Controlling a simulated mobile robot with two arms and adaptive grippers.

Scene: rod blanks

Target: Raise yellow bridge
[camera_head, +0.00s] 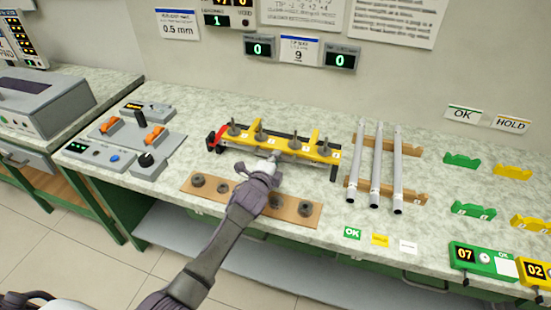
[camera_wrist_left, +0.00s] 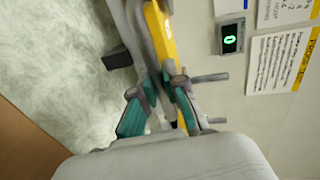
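The yellow bridge (camera_head: 310,153) is a long bar with several grey upright pegs, lying over a dark frame near the middle of the bench. A red part (camera_head: 217,136) sits at its left end. My left gripper (camera_head: 274,163) is at the bridge's front edge, right of its middle. In the left wrist view the fingers (camera_wrist_left: 163,88) are close around a grey piece beside the yellow bar (camera_wrist_left: 160,35). The fingertips overlap the bar, so I cannot tell whether they grip it. My right gripper is not in view.
A brown strip (camera_head: 230,199) with several dark rings lies in front, under my left arm. Three grey rods (camera_head: 376,165) rest on wooden supports at right. A control panel (camera_head: 128,135) stands at left. Green holders (camera_head: 462,160) and yellow holders (camera_head: 512,172) are at far right.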

